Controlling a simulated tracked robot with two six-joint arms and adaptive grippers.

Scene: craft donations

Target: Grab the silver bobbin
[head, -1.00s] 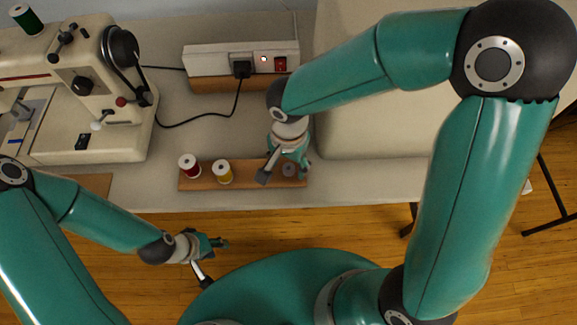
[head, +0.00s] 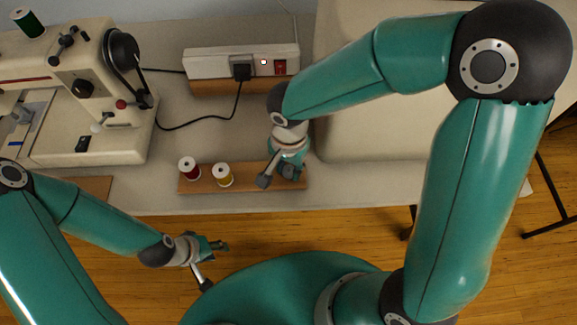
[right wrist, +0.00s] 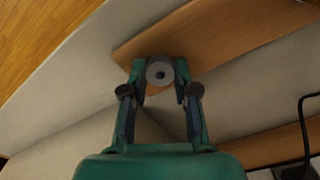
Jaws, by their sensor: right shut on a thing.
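The silver bobbin (right wrist: 159,72) shows in the right wrist view as a small grey disc with a dark centre hole, between the fingertips. My right gripper (right wrist: 160,80) is shut on it, with one finger on each side. In the head view my right gripper (head: 278,178) is over the right end of the wooden board (head: 203,185) and hides the bobbin. My left gripper (head: 214,264) is open and empty, off the table's front edge.
A power strip (head: 207,62) with a black cable lies behind. A sewing machine (head: 120,120) stands at the left, a large pale box-like thing (head: 350,130) at the right.

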